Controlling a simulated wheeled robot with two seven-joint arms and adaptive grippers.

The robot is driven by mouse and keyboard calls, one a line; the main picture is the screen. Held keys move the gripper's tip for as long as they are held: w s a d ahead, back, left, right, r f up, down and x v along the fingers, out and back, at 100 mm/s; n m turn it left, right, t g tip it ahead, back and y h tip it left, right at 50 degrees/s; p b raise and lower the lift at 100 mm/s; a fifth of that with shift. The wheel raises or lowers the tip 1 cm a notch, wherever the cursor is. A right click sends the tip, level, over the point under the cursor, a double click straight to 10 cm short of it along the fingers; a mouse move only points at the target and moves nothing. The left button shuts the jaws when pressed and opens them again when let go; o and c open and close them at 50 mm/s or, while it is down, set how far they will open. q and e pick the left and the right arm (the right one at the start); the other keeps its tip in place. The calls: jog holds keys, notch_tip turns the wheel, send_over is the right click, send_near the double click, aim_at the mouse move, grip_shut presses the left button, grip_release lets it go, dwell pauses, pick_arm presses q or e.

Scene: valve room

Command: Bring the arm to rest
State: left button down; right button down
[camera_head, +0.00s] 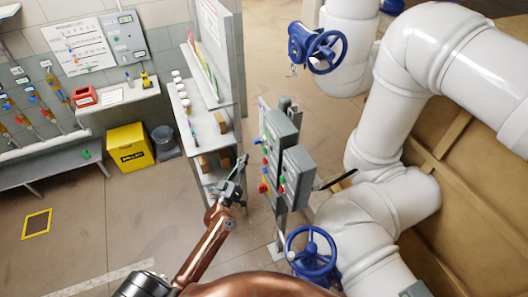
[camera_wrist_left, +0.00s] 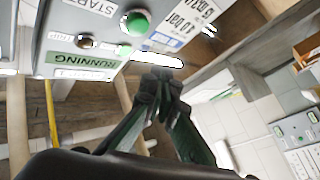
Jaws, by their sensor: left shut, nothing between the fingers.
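My left arm (camera_head: 205,245), copper-coloured, reaches up from the bottom of the head view. Its gripper (camera_head: 241,163) is shut and empty, just left of the grey control boxes on a post. In the left wrist view the dark fingers (camera_wrist_left: 158,76) meet at their tips, in front of the lower edge of a control panel (camera_wrist_left: 100,30) with a green button and a RUNNING label. Whether the fingertips touch the panel cannot be told. My right gripper is not in view.
The control boxes (camera_head: 297,176) stand close right of the gripper. Thick white pipes (camera_head: 385,195) with blue handwheels (camera_head: 312,255) fill the right. A shelf unit (camera_head: 208,130) stands behind the gripper. A yellow bin (camera_head: 130,148) is farther left. The floor (camera_head: 95,215) at lower left is open.

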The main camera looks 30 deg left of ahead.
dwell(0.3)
